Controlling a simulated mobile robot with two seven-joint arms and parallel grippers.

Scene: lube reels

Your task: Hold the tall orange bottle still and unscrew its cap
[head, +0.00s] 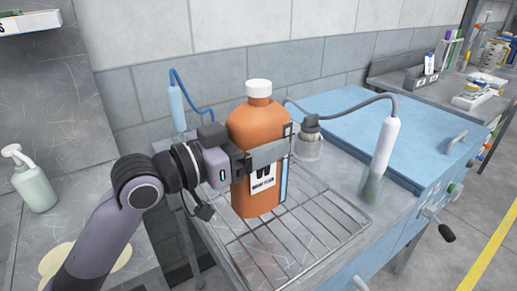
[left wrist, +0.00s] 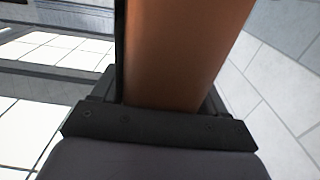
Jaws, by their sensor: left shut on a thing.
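The tall orange bottle (head: 258,126) stands upright on a wire rack, with a white cap (head: 258,88) on its top. My left gripper (head: 268,156) is shut around the middle of the bottle, coming from the left, with a finger across its front. A white label (head: 263,182) shows partly below that finger. In the left wrist view, the orange bottle (left wrist: 180,50) fills the space between the jaws. The cap is not seen in the left wrist view. My right gripper is not in view.
A clear jar with a dark top (head: 308,140) and a white cylinder on a hose (head: 385,148) stand right of the bottle. A blue lid (head: 425,135) lies behind. A pump bottle (head: 34,185) stands far left.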

